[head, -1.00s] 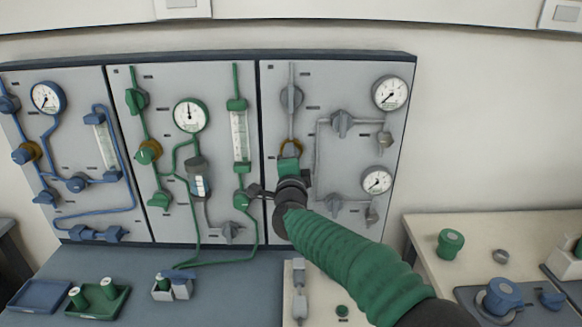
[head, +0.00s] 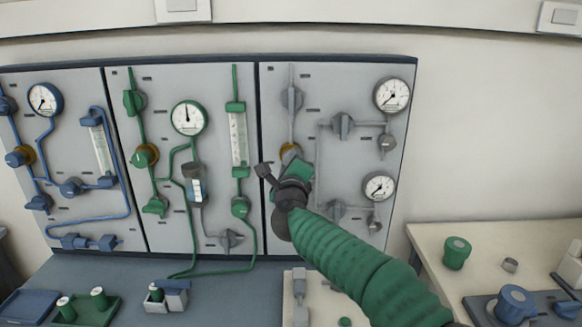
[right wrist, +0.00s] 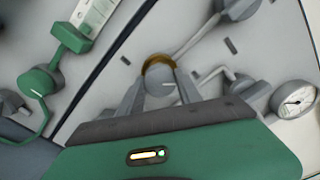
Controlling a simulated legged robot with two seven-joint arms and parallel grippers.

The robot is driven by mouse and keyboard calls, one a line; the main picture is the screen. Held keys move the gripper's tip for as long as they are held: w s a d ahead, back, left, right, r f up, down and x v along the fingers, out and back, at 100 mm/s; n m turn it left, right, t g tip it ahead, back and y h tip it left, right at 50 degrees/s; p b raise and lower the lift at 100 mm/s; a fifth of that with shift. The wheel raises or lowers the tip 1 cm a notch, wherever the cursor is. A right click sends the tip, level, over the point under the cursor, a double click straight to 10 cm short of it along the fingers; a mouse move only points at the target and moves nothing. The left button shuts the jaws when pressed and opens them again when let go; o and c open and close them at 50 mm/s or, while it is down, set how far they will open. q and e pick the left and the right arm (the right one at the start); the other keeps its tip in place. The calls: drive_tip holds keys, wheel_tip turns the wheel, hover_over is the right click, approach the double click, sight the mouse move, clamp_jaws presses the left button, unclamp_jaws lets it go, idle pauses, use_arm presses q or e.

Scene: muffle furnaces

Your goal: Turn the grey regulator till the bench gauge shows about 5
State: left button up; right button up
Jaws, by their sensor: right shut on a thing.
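The grey regulator (right wrist: 160,84) has a brass collar and a white mark on its face. It sits on the grey panel (head: 345,75). My right gripper (right wrist: 157,98) is shut on it, with one finger on each side. In the head view my right gripper (head: 291,160) is tilted and hides most of the regulator; only part of the brass collar shows above it. The grey panel has an upper gauge (head: 391,95) and a lower gauge (head: 379,186). Their numbers are too small to read, and I cannot tell which is the bench gauge. My left gripper is not in view.
Grey valves (head: 343,125) and pipes stand out from the panel close to the right of my gripper. The green panel (head: 150,80) is on the left, with a green valve (head: 240,206) nearby. A pale bench (head: 425,240) with loose parts is at the lower right.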

drive_tip(key=shift+a+f, duration=0.15)
drive_tip(key=shift+f, duration=0.3)
drive_tip(key=o, duration=1.3)
drive_tip(key=shift+c, duration=0.2)
drive_tip(key=shift+o, duration=0.5)
drive_tip(key=shift+r, duration=0.25)
drive_tip(key=s+b, duration=0.2)
drive_tip(key=s, duration=1.4)
drive_tip(key=shift+s, duration=0.35)
drive_tip(key=shift+f, duration=0.1)
